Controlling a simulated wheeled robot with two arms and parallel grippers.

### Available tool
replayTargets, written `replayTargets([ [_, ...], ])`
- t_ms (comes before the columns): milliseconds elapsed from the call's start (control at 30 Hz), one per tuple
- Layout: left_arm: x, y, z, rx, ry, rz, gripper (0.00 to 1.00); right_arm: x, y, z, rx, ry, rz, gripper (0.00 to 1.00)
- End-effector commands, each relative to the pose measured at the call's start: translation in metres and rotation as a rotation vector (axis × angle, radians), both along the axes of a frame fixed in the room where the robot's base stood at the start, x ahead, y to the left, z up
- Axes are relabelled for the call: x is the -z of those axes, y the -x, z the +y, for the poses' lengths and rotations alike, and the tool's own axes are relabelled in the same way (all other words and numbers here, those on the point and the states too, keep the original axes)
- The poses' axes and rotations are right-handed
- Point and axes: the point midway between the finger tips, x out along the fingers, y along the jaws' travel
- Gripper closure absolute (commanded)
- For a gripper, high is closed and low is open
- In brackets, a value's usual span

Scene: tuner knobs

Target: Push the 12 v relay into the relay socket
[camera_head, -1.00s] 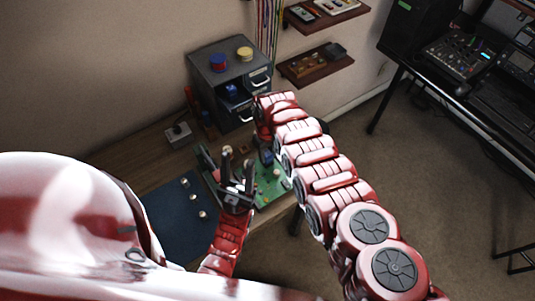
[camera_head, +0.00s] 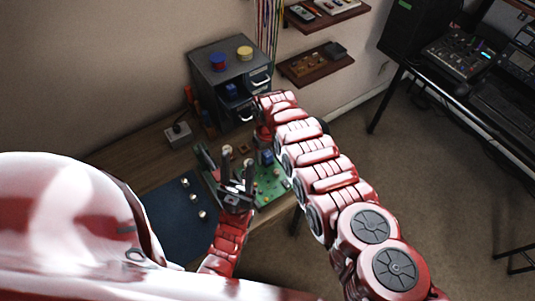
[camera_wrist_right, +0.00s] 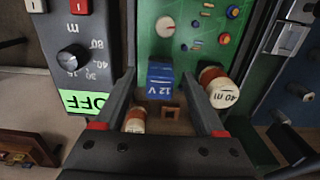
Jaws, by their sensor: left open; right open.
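The 12 V relay is a blue block (camera_wrist_right: 160,80) at the edge of the green circuit board (camera_wrist_right: 182,40) in the right wrist view. It also shows as a small dark blue block (camera_head: 267,157) in the head view. A small brown square frame (camera_wrist_right: 170,114), possibly the relay socket, lies close to the relay, between my right fingers. My right gripper (camera_wrist_right: 160,128) is open, with the relay just beyond its fingertips. It appears apart from the relay. My left gripper (camera_head: 237,175) is open over the board's left part in the head view, with nothing visibly held.
A cylinder labelled 40 m (camera_wrist_right: 222,92) stands by the right finger; another cylinder (camera_wrist_right: 135,120) is near the left finger. A grey box with a black knob (camera_wrist_right: 73,58) is at left. In the head view, a drawer cabinet (camera_head: 226,80) stands behind, and a blue mat (camera_head: 172,215) lies left.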

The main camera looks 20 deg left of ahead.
Motion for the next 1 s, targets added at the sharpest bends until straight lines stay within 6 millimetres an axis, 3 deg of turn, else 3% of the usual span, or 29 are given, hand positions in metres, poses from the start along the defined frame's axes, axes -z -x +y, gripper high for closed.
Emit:
replayTargets([
  [167, -0.004, 0.000, 0.000, 0.000, 0.000, 0.000, 0.50, -0.007, -0.001, 0.001, 0.001, -0.001, 0.000, 0.28],
  [367, -0.018, 0.000, 0.000, 0.000, 0.000, 0.000, 0.50, -0.034, -0.001, -0.001, 0.000, 0.001, 0.001, 0.28],
  [600, -0.005, 0.000, 0.000, 0.000, 0.000, 0.000, 0.50, -0.061, -0.001, -0.001, 0.001, 0.002, -0.002, 0.28],
  [900, 0.017, 0.000, 0.000, 0.000, 0.000, 0.000, 0.50, -0.114, -0.003, 0.000, 0.000, -0.002, -0.008, 0.28],
  [1000, 0.008, 0.000, 0.000, 0.000, 0.000, 0.000, 0.50, -0.142, -0.002, -0.001, 0.001, 0.001, -0.004, 0.28],
])
